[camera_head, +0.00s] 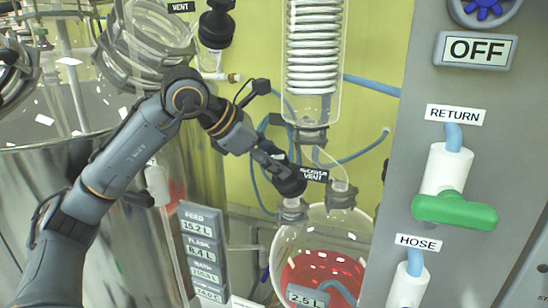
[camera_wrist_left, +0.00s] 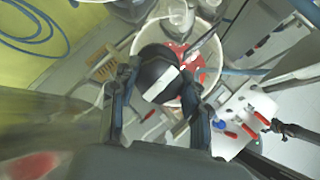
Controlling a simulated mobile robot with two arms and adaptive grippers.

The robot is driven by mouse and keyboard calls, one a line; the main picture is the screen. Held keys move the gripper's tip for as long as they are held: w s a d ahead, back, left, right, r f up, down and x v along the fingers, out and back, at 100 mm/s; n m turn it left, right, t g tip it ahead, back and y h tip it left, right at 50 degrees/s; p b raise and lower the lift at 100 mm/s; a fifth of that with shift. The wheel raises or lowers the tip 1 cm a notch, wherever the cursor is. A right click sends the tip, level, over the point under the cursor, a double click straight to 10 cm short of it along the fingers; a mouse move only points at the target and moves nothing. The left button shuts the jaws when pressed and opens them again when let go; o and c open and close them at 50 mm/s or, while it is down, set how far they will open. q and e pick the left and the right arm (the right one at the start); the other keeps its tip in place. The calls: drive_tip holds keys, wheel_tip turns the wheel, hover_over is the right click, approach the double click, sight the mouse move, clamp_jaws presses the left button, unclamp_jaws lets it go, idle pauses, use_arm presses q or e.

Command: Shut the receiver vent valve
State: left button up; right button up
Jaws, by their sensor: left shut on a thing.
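The receiver vent valve shows as a black knob (camera_head: 291,186) on top of the round glass receiver flask (camera_head: 290,240), next to a black label (camera_head: 314,175) that reads VENT on its lower line. My left gripper (camera_head: 280,172) reaches it from the upper left and is shut on the knob. In the left wrist view the knob (camera_wrist_left: 157,72), with a white stripe across it, sits between the two fingers of the left gripper (camera_wrist_left: 155,95). The fingers hide its sides. My right gripper is not seen.
A coiled glass condenser (camera_head: 314,50) stands just above the valve. A grey panel (camera_head: 480,130) with a green handle (camera_head: 455,211) is at the right. A large steel vessel (camera_head: 110,190) fills the left. Blue hoses (camera_head: 365,153) run behind the valve.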

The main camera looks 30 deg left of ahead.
use_arm(q)
drive_tip(key=m+g+p, duration=0.1)
drive_tip(key=m, duration=0.3)
drive_tip(key=shift+r+h, duration=0.15)
drive_tip(key=shift+h, duration=0.15)
drive_tip(key=m+g+p, duration=0.1)
drive_tip(key=m+p, duration=0.1)
drive_tip(key=m, duration=0.2)
drive_tip(key=shift+m, duration=0.3)
drive_tip(key=m+g+p, duration=0.1)
drive_tip(key=m, duration=0.3)
drive_tip(key=shift+m+p, duration=0.3)
drive_tip(key=m+p, duration=0.1)
drive_tip(key=m, duration=0.2)
drive_tip(key=shift+m+g, duration=0.3)
drive_tip(key=shift+g, duration=0.1)
drive_tip(key=m, duration=0.3)
drive_tip(key=m+g+y+p, duration=0.1)
drive_tip(key=m, duration=0.2)
drive_tip(key=shift+y, duration=0.3)
drive_tip(key=m, duration=0.3)
drive_tip(key=m+y, duration=0.1)
drive_tip(key=m, duration=0.2)
drive_tip(key=shift+y, duration=0.3)
drive_tip(key=shift+m+y+p, duration=0.3)
drive_tip(key=shift+m+p, duration=0.3)
drive_tip(key=shift+m, duration=0.4)
drive_tip(key=shift+m+p, duration=0.6)
drive_tip(key=shift+m, duration=0.5)
drive_tip(key=shift+f, duration=0.2)
